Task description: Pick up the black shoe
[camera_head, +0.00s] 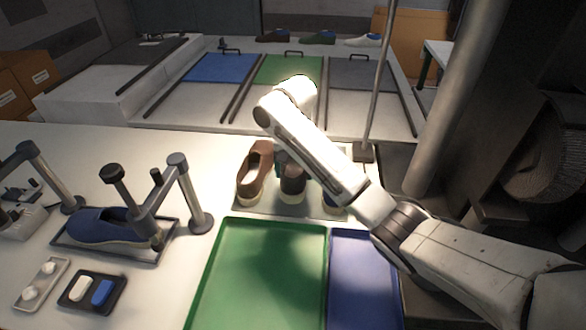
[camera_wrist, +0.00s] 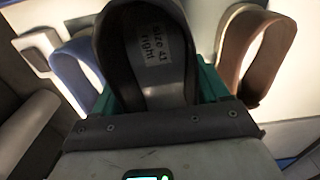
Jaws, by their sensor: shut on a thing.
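The black shoe (camera_head: 292,182) is dark with a pale sole and stands between a brown shoe and a blue shoe, partly behind my arm. In the wrist view the black shoe (camera_wrist: 155,50) fills the middle, with an insole label reading "right" and a size. My gripper (camera_wrist: 158,88) has green fingers on both sides of it and is shut on it; in the head view my gripper (camera_head: 293,165) is mostly hidden by the arm. I cannot tell whether its sole touches the surface below.
The brown shoe (camera_head: 255,172) and blue shoe (camera_head: 335,209) stand close on either side. A green tray (camera_head: 262,285) and a blue tray (camera_head: 360,280) lie in front. A stand with a dark blue shoe (camera_head: 105,228) is at the left. A thin post (camera_head: 377,90) rises behind.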

